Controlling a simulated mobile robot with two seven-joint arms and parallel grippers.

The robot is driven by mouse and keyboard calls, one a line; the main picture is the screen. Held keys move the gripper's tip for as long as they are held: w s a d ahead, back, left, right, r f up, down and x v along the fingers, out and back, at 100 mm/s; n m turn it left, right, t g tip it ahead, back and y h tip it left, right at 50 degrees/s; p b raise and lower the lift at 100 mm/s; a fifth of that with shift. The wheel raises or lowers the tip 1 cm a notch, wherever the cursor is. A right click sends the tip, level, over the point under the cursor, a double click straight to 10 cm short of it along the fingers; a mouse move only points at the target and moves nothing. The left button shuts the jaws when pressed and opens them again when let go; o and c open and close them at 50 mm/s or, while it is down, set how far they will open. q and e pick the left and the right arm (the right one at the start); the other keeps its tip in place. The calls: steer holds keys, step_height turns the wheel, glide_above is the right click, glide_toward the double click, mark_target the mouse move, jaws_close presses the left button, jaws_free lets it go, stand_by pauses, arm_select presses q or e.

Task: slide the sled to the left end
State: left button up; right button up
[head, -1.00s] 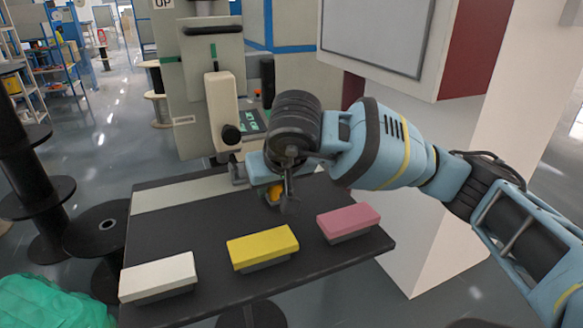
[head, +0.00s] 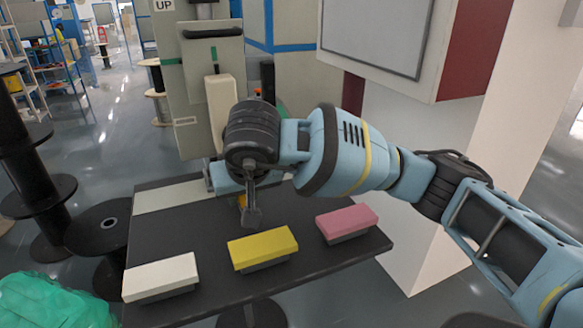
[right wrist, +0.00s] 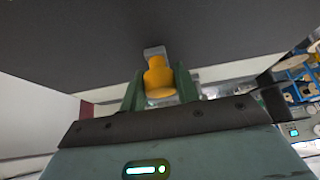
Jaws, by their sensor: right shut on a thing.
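An orange knob (right wrist: 158,78) with a small grey piece (right wrist: 154,50) beyond it shows in the right wrist view. I take it to be the sled's handle; the sled's body is mostly hidden. My right gripper (right wrist: 159,88) is shut on the knob, with one green finger on each side. In the head view only a bit of the orange knob (head: 242,200) shows below my right wrist, over the back part of the dark table, and my arm covers the rest. My left gripper is not in view.
White (head: 161,276), yellow (head: 262,247) and pink (head: 346,222) blocks stand along the near side of the dark table (head: 205,235). A grey-beige machine (head: 205,85) stands behind it. Black spools (head: 105,226) are at the left, a pale pillar (head: 470,170) at the right.

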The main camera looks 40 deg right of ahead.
steer(key=shift+w+a, duration=0.15)
steer(key=shift+a, duration=0.45)
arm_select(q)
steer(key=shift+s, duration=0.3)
